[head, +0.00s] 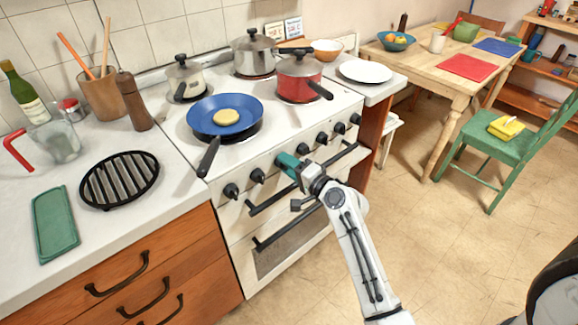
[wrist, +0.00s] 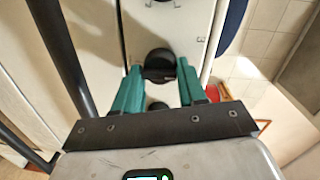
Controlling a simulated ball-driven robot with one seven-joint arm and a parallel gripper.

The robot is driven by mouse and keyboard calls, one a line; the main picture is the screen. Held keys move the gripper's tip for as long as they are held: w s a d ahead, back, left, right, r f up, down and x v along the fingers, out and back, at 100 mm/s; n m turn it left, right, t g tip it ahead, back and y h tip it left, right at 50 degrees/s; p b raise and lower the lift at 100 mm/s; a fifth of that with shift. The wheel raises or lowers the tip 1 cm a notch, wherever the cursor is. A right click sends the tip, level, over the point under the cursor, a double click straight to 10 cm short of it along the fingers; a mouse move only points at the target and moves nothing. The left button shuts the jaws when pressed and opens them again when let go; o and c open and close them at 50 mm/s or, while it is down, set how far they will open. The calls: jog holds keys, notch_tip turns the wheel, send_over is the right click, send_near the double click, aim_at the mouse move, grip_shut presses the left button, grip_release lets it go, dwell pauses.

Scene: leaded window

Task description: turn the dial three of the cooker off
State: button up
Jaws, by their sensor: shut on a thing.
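The white cooker (head: 215,165) has a row of black dials along its front panel. My gripper (head: 286,163), with teal fingers, is at that panel, just right of the two leftmost dials (head: 231,191) (head: 258,175). It hides the third dial from the left in the head view. In the wrist view my gripper (wrist: 158,68) is shut on a round black dial (wrist: 158,57), one teal finger on each side. I take this as dial three. I cannot read its setting. Another dark knob (wrist: 157,106) shows between the fingers.
Black oven handles (head: 290,228) run below the dials, close under my arm. The floor to the right (head: 430,230) is clear.

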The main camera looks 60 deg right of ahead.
jog(key=shift+r, duration=0.1)
jog(key=o, duration=1)
jog(key=b+v, duration=0.1)
jog(key=v, duration=0.9)
jog(key=shift+s+a, duration=0.1)
jog(key=shift+s, duration=0.3)
